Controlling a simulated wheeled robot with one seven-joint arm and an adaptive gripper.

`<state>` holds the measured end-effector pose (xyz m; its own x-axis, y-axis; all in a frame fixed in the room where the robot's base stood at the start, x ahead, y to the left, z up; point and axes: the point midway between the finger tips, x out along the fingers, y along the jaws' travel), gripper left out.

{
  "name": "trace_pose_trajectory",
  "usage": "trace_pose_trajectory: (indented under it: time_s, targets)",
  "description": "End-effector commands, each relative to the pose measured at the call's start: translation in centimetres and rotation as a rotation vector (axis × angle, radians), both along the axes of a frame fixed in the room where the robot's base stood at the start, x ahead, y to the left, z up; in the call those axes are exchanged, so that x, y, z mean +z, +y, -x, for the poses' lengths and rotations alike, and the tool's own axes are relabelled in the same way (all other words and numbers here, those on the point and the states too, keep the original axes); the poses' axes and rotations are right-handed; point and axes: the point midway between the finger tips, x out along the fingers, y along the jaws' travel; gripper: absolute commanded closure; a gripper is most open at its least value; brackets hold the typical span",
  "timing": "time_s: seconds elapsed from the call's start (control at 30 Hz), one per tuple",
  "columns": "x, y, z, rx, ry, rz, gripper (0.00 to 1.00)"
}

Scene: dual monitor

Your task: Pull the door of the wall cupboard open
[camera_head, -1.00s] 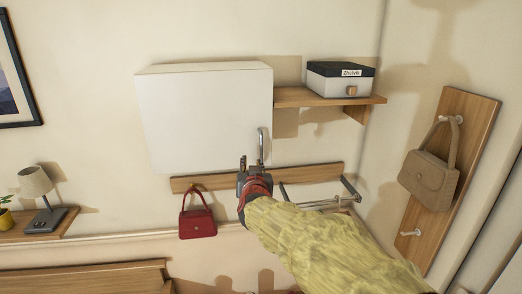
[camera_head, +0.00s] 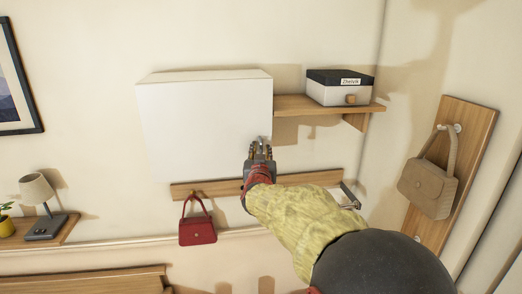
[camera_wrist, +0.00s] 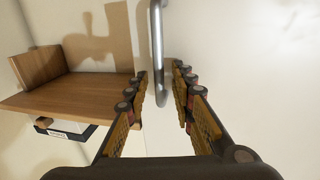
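The white wall cupboard (camera_head: 205,120) hangs on the wall with its door shut. Its metal bar handle (camera_wrist: 157,50) is at the door's edge, on the lower right in the head view, where my gripper mostly covers it. My gripper (camera_head: 260,146) is at the handle. In the wrist view its two fingers (camera_wrist: 160,85) are apart, with the end of the handle between them. I see a gap on each side of the bar, so the fingers do not clasp it. The door face (camera_wrist: 245,60) fills the right of the wrist view.
A wooden shelf (camera_head: 295,102) with a black-lidded box (camera_head: 335,92) adjoins the cupboard on the right. Below is a hook rail (camera_head: 310,179) with a red handbag (camera_head: 198,230). A tan bag (camera_head: 428,186) hangs on the right wall.

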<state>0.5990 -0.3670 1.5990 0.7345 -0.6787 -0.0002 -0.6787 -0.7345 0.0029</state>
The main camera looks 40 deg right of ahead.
Motion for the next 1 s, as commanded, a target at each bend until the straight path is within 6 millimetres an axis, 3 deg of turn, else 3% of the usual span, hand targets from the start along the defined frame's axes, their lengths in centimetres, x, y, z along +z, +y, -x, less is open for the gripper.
trace_pose_trajectory:
  time_s: [0.27, 0.7, 1.0]
  targets:
    - [-0.01, -0.12, -0.11, 0.000, 0.000, 0.000, 0.75]
    - [0.00, -0.10, -0.10, 0.000, -0.001, -0.001, 1.00]
    - [0.01, -0.09, -0.10, 0.000, -0.001, -0.001, 1.00]
